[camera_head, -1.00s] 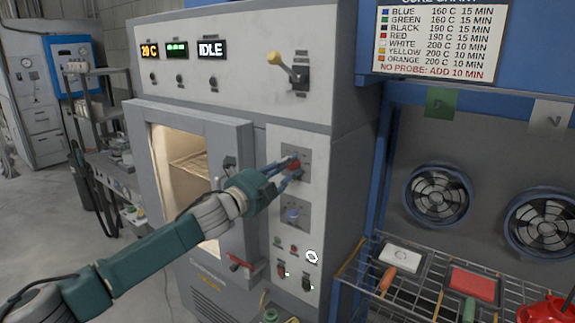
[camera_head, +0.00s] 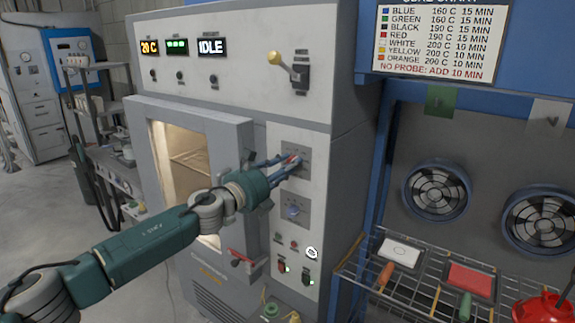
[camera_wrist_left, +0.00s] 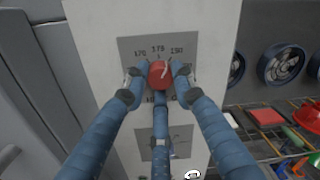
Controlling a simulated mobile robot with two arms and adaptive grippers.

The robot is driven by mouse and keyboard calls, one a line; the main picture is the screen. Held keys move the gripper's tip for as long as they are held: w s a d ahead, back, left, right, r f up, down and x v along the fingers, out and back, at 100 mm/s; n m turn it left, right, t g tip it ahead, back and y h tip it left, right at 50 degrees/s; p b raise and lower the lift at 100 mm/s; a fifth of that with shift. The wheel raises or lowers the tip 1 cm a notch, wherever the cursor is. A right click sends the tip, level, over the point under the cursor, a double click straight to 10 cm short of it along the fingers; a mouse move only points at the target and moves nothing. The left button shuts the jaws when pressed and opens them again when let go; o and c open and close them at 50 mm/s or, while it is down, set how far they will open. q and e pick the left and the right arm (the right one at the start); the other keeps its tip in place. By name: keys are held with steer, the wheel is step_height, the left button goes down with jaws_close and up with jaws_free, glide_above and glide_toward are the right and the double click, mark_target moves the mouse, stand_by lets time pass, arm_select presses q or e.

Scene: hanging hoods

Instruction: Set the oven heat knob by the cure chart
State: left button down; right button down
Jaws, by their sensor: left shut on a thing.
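The red heat knob (camera_head: 293,158) sits on a grey dial plate (camera_head: 303,139) on the oven's (camera_head: 350,130) right-hand panel. My left gripper (camera_head: 289,162) is shut on it, with its blue fingers around the knob. In the left wrist view the knob (camera_wrist_left: 160,74) is between the fingertips, its pale pointer mark tilted up and slightly right. The plate numbers are blurred, and the lower ones are partly hidden by fingers. The cure chart (camera_head: 440,40) lists colours with temperatures and minutes, from 160 C to 200 C. My right gripper is not in view.
A second dial with a bluish knob (camera_head: 293,210) is below. The oven displays read 20 C and IDLE (camera_head: 211,47); a yellow-tipped lever (camera_head: 275,58) is above. The oven window (camera_head: 185,165) glows. A wire rack (camera_head: 420,295) at right holds coloured panels.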

arm_select(q)
steer(key=shift+s+d+f+m, duration=0.1)
steer(key=shift+f+m, duration=0.25)
steer(key=shift+m, duration=0.75)
steer(key=shift+f, duration=0.1)
steer(key=c, duration=1.6)
jaws_free()
steer(key=shift+o, duration=0.8)
steer(key=v, duration=1.2)
steer(key=shift+r, duration=0.25)
